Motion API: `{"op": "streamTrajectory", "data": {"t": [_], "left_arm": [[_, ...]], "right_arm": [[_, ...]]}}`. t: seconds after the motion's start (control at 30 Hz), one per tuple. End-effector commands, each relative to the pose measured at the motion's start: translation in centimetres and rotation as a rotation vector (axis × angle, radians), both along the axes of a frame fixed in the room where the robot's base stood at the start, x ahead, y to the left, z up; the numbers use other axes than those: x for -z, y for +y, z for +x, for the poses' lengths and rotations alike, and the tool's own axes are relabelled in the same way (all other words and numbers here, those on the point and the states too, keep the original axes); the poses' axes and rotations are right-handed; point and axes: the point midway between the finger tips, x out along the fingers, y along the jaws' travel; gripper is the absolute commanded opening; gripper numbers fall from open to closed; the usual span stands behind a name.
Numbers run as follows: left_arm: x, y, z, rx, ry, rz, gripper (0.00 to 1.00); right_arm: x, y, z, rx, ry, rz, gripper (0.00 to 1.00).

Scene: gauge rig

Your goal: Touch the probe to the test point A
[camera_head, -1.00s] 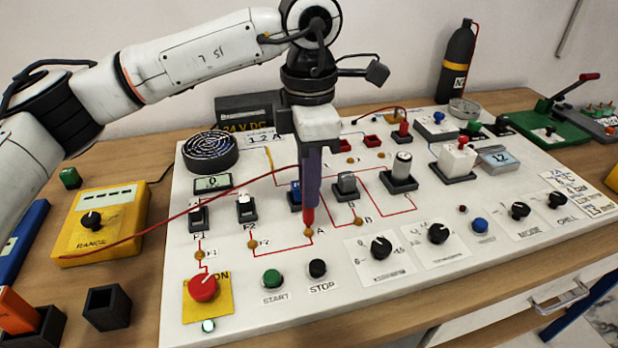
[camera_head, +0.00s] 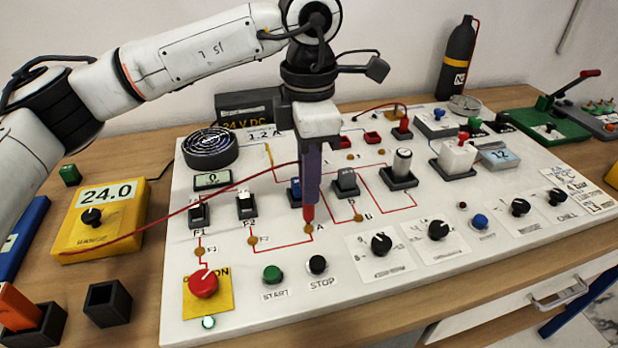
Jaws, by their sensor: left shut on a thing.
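My left gripper (camera_head: 312,150) comes down from above and is shut on the red probe (camera_head: 309,213). The probe points straight down, and its tip is at the brass test point A (camera_head: 308,229) on the white panel (camera_head: 330,293). The tip appears to touch the point. A red lead (camera_head: 155,232) runs left from the gripper to the yellow meter (camera_head: 99,217), whose display reads 24.0. Test point B (camera_head: 358,217) lies to the right of A. My right gripper is not in view.
The blue switch (camera_head: 294,190) and a grey relay (camera_head: 345,182) stand close beside the probe. A red stop button (camera_head: 203,283), green start button (camera_head: 272,274) and black knobs (camera_head: 381,244) are toward the front. Empty dark box (camera_head: 107,303) stands at left.

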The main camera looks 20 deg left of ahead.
Motion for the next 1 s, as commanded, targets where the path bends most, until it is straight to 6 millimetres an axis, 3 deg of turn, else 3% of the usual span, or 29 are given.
{"op": "streamTrajectory", "data": {"t": [0.7, 1.0], "left_arm": [[-7.3, 0.0, 0.0, 0.001, 0.0, 0.0, 0.0], [-7.8, 0.0, 0.0, 0.0, -0.001, -0.001, 0.0]], "right_arm": [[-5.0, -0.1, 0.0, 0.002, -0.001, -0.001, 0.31], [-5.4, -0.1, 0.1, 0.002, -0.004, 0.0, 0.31]]}}
